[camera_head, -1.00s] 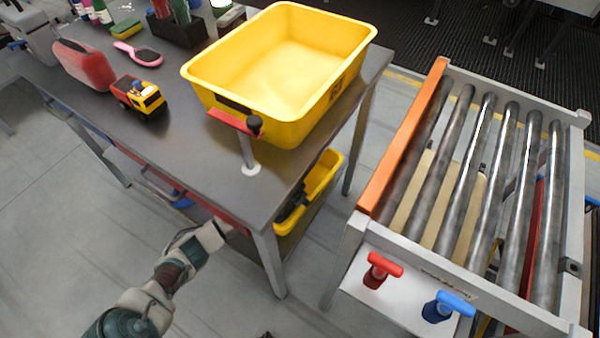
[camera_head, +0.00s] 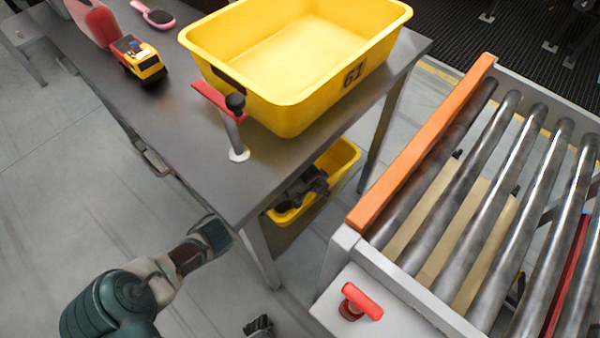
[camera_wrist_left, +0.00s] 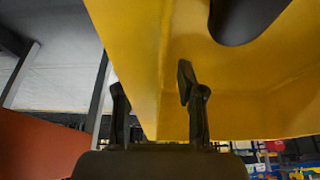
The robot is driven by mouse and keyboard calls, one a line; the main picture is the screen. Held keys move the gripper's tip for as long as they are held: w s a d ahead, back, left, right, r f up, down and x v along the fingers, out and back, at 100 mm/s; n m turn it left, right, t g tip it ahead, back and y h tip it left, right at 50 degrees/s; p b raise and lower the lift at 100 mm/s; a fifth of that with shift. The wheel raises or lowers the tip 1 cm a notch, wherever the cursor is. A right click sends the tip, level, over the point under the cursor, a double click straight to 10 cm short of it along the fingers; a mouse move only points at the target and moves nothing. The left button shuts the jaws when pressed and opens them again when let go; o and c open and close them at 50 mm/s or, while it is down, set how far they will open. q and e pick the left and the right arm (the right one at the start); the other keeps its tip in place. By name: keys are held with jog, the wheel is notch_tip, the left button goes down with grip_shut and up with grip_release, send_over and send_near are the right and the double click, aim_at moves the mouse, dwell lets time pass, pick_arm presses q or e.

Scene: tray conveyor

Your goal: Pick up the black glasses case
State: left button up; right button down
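I cannot clearly identify the black glasses case. Dark objects (camera_head: 306,186) lie in the lower yellow bin (camera_head: 346,156) under the table; their shapes are unclear. My left gripper (camera_head: 214,236) is beside the table's near corner, left of that bin. In the left wrist view its two fingers (camera_wrist_left: 158,100) stand apart, with a yellow wall (camera_wrist_left: 165,60) behind them and nothing visibly held. A rounded black shape (camera_wrist_left: 243,18) shows against the yellow; I cannot tell whether it is an object or an opening. A dark tip (camera_head: 258,326) at the bottom edge may be my right gripper.
A toy truck (camera_head: 138,60) and pink brush (camera_head: 153,14) are farther left. The roller conveyor (camera_head: 450,190) stands right, with a red knob (camera_head: 357,302) at its front.

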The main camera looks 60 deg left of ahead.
pick_arm(q)
jog(key=shift+r, duration=0.25)
grip_shut()
